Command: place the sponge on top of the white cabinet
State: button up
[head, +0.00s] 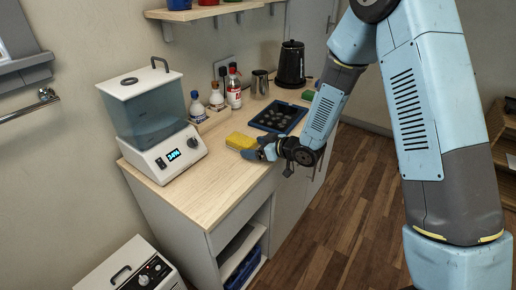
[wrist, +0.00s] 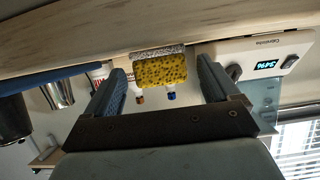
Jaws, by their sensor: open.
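The yellow sponge (head: 240,141) lies on the wooden top near the front edge. It shows dark speckles and a pale grey layer in the wrist view (wrist: 160,70). My gripper (head: 259,149) is low over the front edge, just right of the sponge. In the wrist view my gripper (wrist: 164,82) is open, with blue fingers spread and the sponge lying between their tips, a gap at each side. The wooden top (head: 204,190) rests on a pale grey-white cabinet (head: 219,229) with an open shelf. No separate white cabinet is clear.
A water-tank appliance (head: 164,158) with a lit display stands left of the sponge. Behind are bottles (head: 234,92), a metal cup (head: 260,84) and a black kettle (head: 291,66). A dark blue tray (head: 266,128) lies right of the sponge. Bare wood lies before the appliance.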

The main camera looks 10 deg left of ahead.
jog(key=shift+r, duration=0.15)
jog(key=v, duration=1.2)
jog(key=w+d+r+m+t+h, duration=0.3)
jog(key=w+d+r+t+h, duration=0.15)
jog(key=d+r, duration=0.45)
jog(key=s+d+r+m+h, duration=0.2)
jog(key=d+r+h, duration=0.15)
jog(key=d, duration=0.25)
jog(key=s+d+r+m+h, duration=0.2)
jog(key=d+r+h, duration=0.15)
jog(key=d, duration=0.35)
jog(key=s+d+r+m+g, duration=0.2)
jog(key=s+d+r+m, duration=0.1)
jog(key=s, duration=0.8)
jog(key=s+d+r+m+g, duration=0.2)
jog(key=s+d+r, duration=0.3)
jog(key=s, duration=0.6)
jog(key=shift+m+h, duration=0.45)
jog(key=shift+m, duration=0.25)
